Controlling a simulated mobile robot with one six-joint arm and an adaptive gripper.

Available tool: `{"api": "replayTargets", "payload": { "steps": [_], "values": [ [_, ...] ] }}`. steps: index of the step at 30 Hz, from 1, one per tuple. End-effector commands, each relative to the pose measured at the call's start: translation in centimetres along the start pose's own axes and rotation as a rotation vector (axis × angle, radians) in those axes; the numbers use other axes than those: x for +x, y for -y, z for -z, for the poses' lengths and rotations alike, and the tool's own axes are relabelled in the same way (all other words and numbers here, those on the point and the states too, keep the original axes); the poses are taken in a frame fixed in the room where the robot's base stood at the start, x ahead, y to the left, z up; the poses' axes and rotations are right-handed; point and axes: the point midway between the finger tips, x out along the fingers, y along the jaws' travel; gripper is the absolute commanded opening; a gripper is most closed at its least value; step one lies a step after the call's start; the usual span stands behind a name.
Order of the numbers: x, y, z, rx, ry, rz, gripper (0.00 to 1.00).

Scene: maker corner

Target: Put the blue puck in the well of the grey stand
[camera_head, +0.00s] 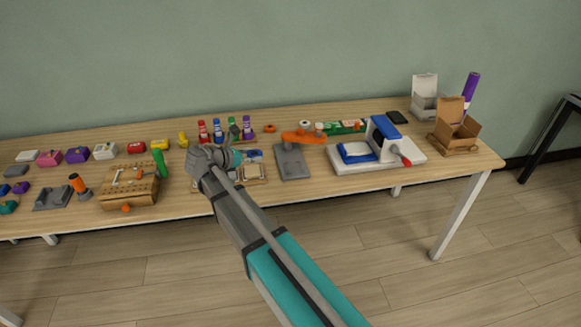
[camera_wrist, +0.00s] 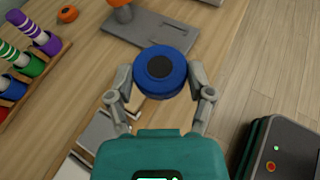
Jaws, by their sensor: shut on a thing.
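The blue puck (camera_wrist: 160,72) has a dark round centre and is held between the two fingers of my gripper (camera_wrist: 162,88) in the wrist view. In the head view my gripper (camera_head: 243,157) points right, with a blue patch (camera_head: 254,155) at its tip that looks like the puck. A flat grey stand (camera_head: 292,163) lies on the table just right of my gripper. It shows beyond the puck in the wrist view (camera_wrist: 178,38), with an orange object at its far end. The puck covers part of the view below it; I cannot make out the well clearly.
A rack of colour-banded bottles (camera_head: 232,130) stands behind my gripper. A tray with pale pieces (camera_head: 255,174) lies below it. A white-and-blue press with a red handle (camera_head: 380,147) stands right of the stand. A pegged wooden box (camera_head: 130,189) and another grey block (camera_head: 52,197) lie left.

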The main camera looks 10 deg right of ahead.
Motion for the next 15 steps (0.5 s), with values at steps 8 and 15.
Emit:
{"api": "replayTargets", "payload": {
  "steps": [8,15],
  "values": [
    [-0.3,-0.1,0.1,-0.002,0.000,-0.004,0.28],
    [1.4,1.4,-0.8,0.009,0.000,0.022,0.28]
  ]
}}
